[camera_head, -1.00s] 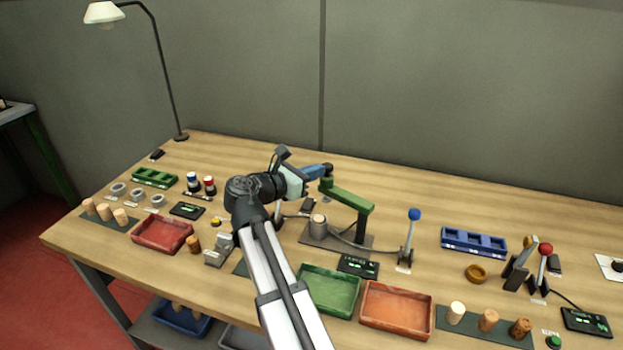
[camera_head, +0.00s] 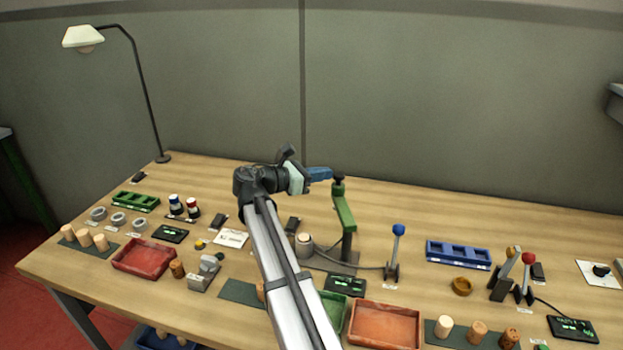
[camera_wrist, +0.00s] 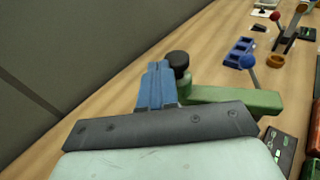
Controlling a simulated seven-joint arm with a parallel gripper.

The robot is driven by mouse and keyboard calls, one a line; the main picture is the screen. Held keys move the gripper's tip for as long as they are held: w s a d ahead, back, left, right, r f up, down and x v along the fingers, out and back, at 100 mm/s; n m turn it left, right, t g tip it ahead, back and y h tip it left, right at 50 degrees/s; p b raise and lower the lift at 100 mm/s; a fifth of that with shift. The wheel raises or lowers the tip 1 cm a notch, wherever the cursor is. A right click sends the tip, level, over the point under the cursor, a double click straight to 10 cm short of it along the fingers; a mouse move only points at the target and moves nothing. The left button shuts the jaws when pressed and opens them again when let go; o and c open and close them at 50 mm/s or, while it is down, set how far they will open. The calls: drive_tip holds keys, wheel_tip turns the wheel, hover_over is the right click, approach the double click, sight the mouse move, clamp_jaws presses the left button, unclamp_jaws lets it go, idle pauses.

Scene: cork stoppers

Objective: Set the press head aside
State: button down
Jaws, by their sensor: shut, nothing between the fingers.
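The press head is a green swing arm (camera_head: 344,208) with a dark knob (camera_head: 338,182) on its far end. It stands on a post over a grey base plate (camera_head: 335,262) and points toward the back of the bench. A pale cork (camera_head: 304,246) stands on the base plate, with the head clear of it. My gripper (camera_head: 328,173) is shut and empty, its blue fingers just left of the knob. In the wrist view, the shut fingers (camera_wrist: 157,80) are right beside the black knob (camera_wrist: 179,62), seemingly touching it. The green arm (camera_wrist: 235,99) runs right from there.
A blue-knobbed lever (camera_head: 397,245) stands right of the press. A small black display (camera_head: 345,286) and a red tray (camera_head: 384,325) lie in front. A blue rack (camera_head: 458,254) is farther right. The bench behind the press is clear up to the wall.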

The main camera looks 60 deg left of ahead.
drive_tip(key=w, duration=0.3)
drive_tip(key=shift+w+h, duration=0.2)
drive_tip(key=shift+h, duration=0.1)
drive_tip(key=shift+w+d+m+h, duration=0.3)
drive_tip(key=shift+w+m+h, duration=0.3)
drive_tip(key=shift+m+h, duration=0.2)
drive_tip(key=shift+w+d, duration=0.2)
drive_tip(key=shift+d, duration=0.05)
drive_tip(key=shift+w+d, duration=0.2)
drive_tip(key=shift+w, duration=0.25)
drive_tip(key=s+a+r, duration=0.2)
drive_tip(key=s+a, duration=0.6)
drive_tip(key=a, duration=0.3)
